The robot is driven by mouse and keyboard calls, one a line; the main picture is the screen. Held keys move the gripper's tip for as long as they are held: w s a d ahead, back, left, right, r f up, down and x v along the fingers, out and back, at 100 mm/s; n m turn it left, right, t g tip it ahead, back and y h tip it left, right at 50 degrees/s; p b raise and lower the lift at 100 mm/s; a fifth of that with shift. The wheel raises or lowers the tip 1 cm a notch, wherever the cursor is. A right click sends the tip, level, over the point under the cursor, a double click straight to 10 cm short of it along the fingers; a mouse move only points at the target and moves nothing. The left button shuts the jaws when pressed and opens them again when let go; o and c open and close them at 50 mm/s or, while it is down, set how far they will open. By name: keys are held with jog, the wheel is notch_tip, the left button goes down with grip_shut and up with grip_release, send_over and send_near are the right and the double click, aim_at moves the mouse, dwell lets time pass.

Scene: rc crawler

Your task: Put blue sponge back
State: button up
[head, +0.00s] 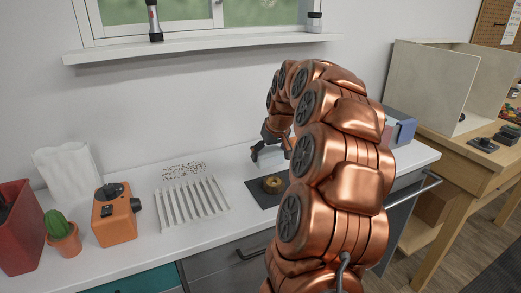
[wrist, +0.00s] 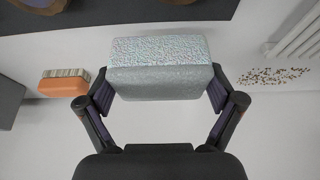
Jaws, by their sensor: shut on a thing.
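My gripper (wrist: 160,88) is shut on the blue sponge (wrist: 160,67), a pale blue-grey block with a rough, speckled face. A finger presses on each end of it in the wrist view. In the head view my gripper (head: 272,138) is over the white counter, behind the dark mat.
A dark mat (head: 256,198) bears a round brass piece (head: 273,184). Left of it are a white slatted rack (head: 194,202) and a speckled patch (head: 184,170). A blue-grey box (head: 402,128) stands right.

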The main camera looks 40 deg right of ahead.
jog(key=w+d, duration=0.1)
jog(key=w, duration=0.2)
jog(key=w+d+p, duration=0.1)
jog(key=w+d, duration=0.1)
jog(key=w, duration=0.1)
jog(key=w+d+f, duration=0.1)
jog(key=w+d, duration=0.1)
jog(key=w, duration=0.1)
jog(key=shift+w+d, duration=0.15)
jog(key=shift+d, duration=0.05)
jog(key=shift+f+p, duration=0.55)
jog(key=shift+f, duration=1.25)
jog(key=shift+f, duration=0.2)
jog(key=o, duration=0.7)
jog(key=shift+r, duration=0.1)
jog(key=shift+r, duration=0.2)
jog(key=b+v, duration=0.1)
jog(key=v, duration=1.1)
